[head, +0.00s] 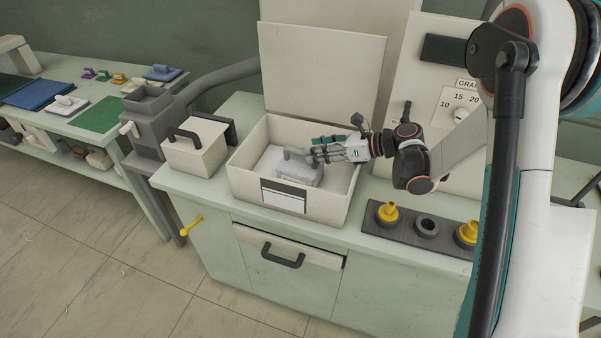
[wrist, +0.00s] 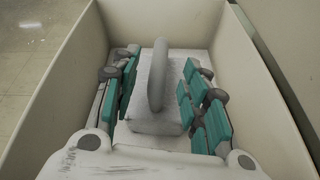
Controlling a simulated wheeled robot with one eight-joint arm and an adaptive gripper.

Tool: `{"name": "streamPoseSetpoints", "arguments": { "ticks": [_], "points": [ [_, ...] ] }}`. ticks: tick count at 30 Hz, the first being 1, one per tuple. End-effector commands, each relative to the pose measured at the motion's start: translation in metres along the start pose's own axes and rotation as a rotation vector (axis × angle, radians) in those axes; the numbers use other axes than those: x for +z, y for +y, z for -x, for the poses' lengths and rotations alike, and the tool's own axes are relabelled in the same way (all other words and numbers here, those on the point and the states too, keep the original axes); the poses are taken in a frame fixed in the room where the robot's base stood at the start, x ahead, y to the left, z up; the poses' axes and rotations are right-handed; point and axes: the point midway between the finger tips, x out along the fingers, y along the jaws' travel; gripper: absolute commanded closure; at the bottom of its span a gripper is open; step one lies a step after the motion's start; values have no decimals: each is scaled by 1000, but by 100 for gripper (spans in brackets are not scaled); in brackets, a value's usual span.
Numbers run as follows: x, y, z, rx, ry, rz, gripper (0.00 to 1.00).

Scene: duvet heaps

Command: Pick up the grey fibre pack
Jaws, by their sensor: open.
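The grey fibre pack (head: 283,170) lies inside an open cream bin (head: 345,204) on the pale green cabinet. It is a light grey block with a raised loop handle on top. In the wrist view the pack (wrist: 152,118) sits between the teal fingers of my gripper (wrist: 162,100), with its handle standing upright along the middle. My gripper (head: 310,152) is open and reaches into the bin from the right, with a finger on each side of the pack. Gaps show between the fingers and the handle. Whether the fingertips touch the pack's sides I cannot tell.
The bin's walls rise close around my gripper, and its raised lid (head: 322,65) stands behind. A cream box with a dark handle (head: 195,150) stands left. A dark tray (head: 385,232) with yellow-topped pieces (head: 388,212) lies right. A grey machine (head: 155,125) stands further left.

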Motion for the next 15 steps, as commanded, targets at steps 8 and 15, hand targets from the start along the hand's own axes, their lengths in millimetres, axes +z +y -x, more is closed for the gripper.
{"name": "streamPoseSetpoints", "arguments": {
  "ticks": [8, 15],
  "points": [
    [0, 0, -23, 1, 0, 0, 59],
    [-1, 0, -59, 0, 0, 0, 59]
  ]
}}
